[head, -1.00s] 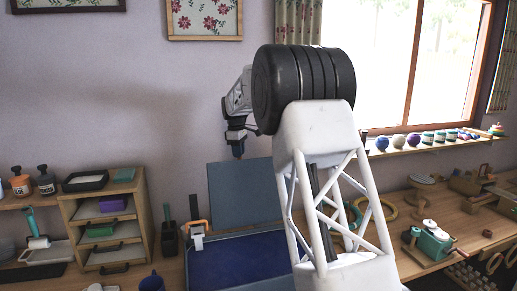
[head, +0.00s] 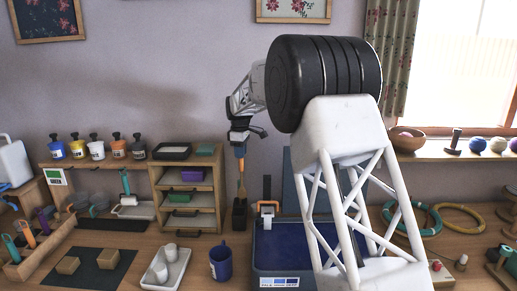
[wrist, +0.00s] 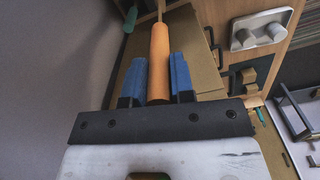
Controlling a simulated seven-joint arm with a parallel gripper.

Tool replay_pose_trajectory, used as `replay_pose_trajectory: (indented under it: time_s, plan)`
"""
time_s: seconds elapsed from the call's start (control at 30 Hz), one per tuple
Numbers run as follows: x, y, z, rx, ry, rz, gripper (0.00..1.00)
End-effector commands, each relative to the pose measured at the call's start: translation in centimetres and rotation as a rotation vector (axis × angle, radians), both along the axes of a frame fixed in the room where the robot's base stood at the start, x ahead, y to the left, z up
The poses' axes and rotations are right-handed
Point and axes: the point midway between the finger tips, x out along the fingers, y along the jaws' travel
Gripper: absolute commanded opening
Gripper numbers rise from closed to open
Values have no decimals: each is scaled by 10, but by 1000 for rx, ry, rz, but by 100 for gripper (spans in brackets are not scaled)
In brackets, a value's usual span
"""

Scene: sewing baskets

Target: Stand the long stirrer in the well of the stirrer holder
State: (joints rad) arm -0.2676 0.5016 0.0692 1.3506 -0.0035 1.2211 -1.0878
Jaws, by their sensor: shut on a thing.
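The long stirrer has an orange handle (wrist: 159,62) and a thin wooden shaft. In the head view the stirrer (head: 241,188) hangs nearly upright, handle up. My gripper (wrist: 157,80) is shut on the handle between its blue finger pads. In the head view my gripper (head: 240,142) is above the dark stirrer holder (head: 239,215), which stands at the back of the bench. The stirrer's lower end overlaps the holder in the picture. I cannot tell whether it is in the well, above it or in front of it.
A drawer unit (head: 190,192) stands close left of the holder. A blue mug (head: 221,262) and a white tray (head: 167,265) are in front.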

Motion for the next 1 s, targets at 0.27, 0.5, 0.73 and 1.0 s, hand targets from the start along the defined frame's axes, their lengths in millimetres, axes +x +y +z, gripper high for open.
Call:
replay_pose_trajectory:
  time_s: [0.27, 0.5, 0.73, 1.0]
  plan:
    - [-4, 15, -3, 3, -1, 17, 0]
    - [-4, 15, -3, 3, -1, 17, 0]
    - [-4, 15, -4, 3, 0, 17, 0]
    - [-4, 15, -13, 3, 1, 17, 0]
